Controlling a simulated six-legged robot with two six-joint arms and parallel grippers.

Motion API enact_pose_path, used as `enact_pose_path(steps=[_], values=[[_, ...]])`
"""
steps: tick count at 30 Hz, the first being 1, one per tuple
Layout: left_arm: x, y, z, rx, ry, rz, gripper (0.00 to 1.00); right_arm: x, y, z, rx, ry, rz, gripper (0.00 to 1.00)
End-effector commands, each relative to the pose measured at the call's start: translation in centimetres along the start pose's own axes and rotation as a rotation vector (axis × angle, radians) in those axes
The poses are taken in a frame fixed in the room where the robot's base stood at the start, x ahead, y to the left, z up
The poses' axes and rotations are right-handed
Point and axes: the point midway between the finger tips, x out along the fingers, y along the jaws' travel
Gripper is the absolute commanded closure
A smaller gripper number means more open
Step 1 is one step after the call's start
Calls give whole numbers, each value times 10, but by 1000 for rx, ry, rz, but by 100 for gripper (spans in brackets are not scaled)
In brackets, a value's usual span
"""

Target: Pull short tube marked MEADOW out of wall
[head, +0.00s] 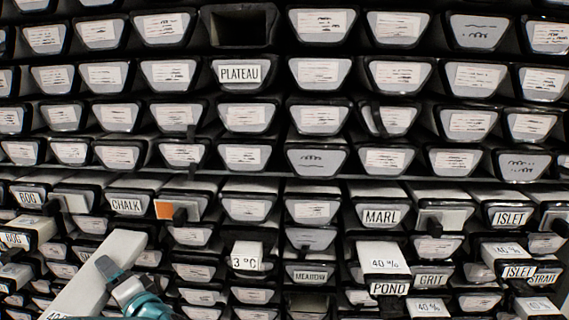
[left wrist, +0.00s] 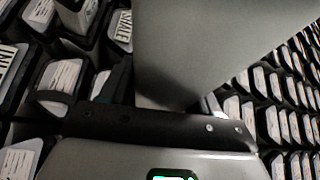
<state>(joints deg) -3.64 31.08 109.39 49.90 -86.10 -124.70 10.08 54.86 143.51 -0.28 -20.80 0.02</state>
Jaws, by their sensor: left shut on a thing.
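The MEADOW label (head: 310,275) is on a dark-rimmed front low in the middle of the wall, with a dark open slot (head: 309,303) just below it. My left gripper (head: 122,284) is at the lower left in front of the wall, shut on a long pale grey tube (head: 88,284). The tube is tilted, and its lower end with part of a mark is cut off by the picture edge. I cannot read a name on it. In the left wrist view the grey tube (left wrist: 205,45) fills the upper middle, above the dark gripper bar. My right gripper is not in view.
Rows of label-fronted tubes fill the wall. Several stick out, among them 3 °C (head: 246,260), POND (head: 388,288) and one with an orange patch (head: 165,210). Another open slot (head: 241,27) is at the top, above PLATEAU (head: 239,74).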

Motion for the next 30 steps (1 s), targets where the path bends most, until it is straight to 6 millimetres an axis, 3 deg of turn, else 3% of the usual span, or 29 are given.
enact_pose_path(steps=[30], values=[[-38,-17,62,-4,0,-7,100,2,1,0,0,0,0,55]])
